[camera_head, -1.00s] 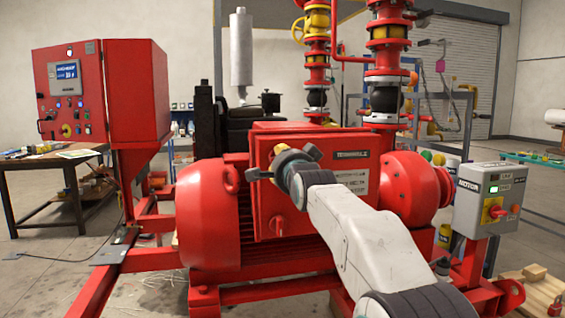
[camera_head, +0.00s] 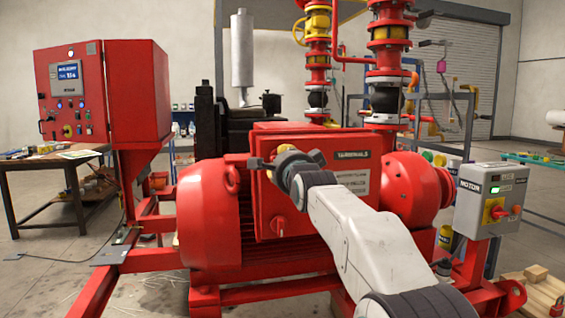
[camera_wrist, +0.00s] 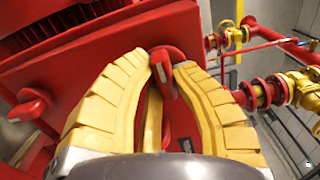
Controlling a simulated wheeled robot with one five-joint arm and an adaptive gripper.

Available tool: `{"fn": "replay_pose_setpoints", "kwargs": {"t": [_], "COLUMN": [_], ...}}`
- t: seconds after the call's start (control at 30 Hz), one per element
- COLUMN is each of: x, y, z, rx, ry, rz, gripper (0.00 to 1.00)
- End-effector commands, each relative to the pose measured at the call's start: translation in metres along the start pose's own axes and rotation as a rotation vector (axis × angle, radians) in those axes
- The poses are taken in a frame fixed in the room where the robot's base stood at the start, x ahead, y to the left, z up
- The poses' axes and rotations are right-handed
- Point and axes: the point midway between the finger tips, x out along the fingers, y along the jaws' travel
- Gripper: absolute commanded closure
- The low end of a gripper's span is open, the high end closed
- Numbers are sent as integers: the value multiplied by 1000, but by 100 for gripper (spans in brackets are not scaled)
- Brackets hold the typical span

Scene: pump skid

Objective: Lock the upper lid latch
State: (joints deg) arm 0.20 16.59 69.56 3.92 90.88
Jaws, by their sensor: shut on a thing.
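The red terminal box (camera_head: 262,207) has two red latches on its lid. The upper lid latch (camera_wrist: 167,68) sits between the fingertips of my gripper (camera_wrist: 166,70) in the wrist view. The yellow fingers are shut on it, one on each side. Its handle runs roughly along the fingers. In the head view my gripper (camera_head: 260,163) is at the upper left of the lid, and the wrist hides the upper latch. The lower latch (camera_head: 278,226) is clear of my gripper; it also shows at the left of the wrist view (camera_wrist: 30,105).
A red motor (camera_head: 207,220) lies behind and left of the box. A grey motor switch box (camera_head: 487,199) stands at the right. Red and yellow pipes (camera_head: 317,60) rise behind. A red control cabinet (camera_head: 105,95) stands at the left.

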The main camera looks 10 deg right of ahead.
Motion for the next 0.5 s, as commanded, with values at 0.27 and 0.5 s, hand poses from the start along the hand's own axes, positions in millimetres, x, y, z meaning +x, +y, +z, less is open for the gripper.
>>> {"fn": "replay_pose_setpoints", "kwargs": {"t": [0.27,0.5], "x": [0,0], "y": [-2,-1], "z": [1,0], "rx": [1,0], "ry": [-2,-1], "rz": [-5,-2], "gripper": [62,50]}}
